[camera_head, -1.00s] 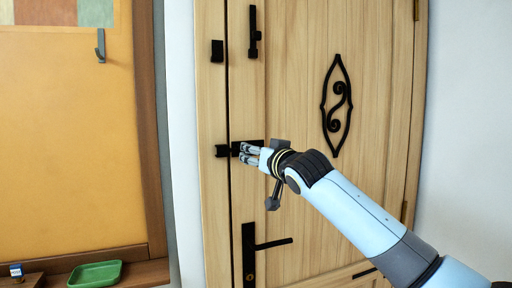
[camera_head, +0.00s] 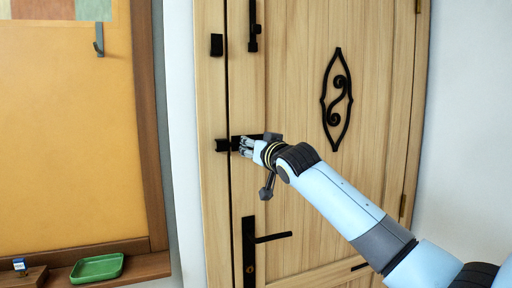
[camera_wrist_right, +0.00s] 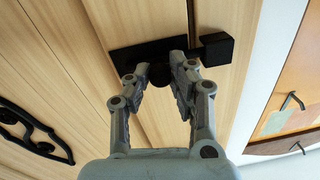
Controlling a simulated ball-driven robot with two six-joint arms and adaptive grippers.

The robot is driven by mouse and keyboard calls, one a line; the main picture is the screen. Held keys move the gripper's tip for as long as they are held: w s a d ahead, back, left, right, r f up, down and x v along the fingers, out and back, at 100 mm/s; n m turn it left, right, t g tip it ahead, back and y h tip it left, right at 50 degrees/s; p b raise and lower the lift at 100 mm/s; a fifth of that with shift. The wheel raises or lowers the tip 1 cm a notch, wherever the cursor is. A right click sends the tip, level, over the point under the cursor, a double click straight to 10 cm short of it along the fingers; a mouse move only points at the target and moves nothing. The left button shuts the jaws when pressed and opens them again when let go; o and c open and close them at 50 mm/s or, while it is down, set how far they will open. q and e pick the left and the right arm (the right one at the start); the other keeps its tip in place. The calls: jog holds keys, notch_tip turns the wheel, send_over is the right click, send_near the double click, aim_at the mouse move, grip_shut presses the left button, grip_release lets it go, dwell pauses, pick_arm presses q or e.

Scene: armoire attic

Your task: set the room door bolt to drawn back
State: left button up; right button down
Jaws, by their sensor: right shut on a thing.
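The room door bolt (camera_head: 262,137) is a black plate and slide on the wooden door (camera_head: 300,75), with its black keeper (camera_head: 221,145) on the frame to the left. In the right wrist view the plate (camera_wrist_right: 143,53) lies across the top middle, the keeper (camera_wrist_right: 216,49) to its right. My right gripper (camera_head: 244,147) is at the bolt; in the wrist view its fingers (camera_wrist_right: 158,76) are shut on the round black bolt knob (camera_wrist_right: 160,74). The dark bar seems to reach the keeper, but fingers partly hide it. My left gripper is not in view.
A black door handle (camera_head: 270,238) sits below the bolt, and another black bolt (camera_head: 253,30) above. A scroll ornament (camera_head: 337,100) is on the door's right. A green tray (camera_head: 97,268) rests on the ledge at left.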

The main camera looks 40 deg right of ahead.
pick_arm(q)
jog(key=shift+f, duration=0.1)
pick_arm(e)
jog(key=d, duration=0.3)
jog(key=shift+s+d, duration=0.2)
jog(key=shift+s, duration=0.15)
jog(key=c, duration=1.6)
grip_release()
jog(key=shift+c, duration=0.2)
jog(key=o, duration=0.5)
jog(key=shift+s+d, duration=0.15)
jog(key=shift+d, duration=0.2)
jog(key=shift+a, duration=0.15)
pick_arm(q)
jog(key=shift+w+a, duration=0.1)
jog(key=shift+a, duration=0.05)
pick_arm(e)
jog(key=s, duration=0.4)
jog(key=s+a, duration=0.1)
jog(key=s, duration=0.7)
jog(key=shift+s+a+r, duration=0.1)
jog(key=shift+a, duration=0.25)
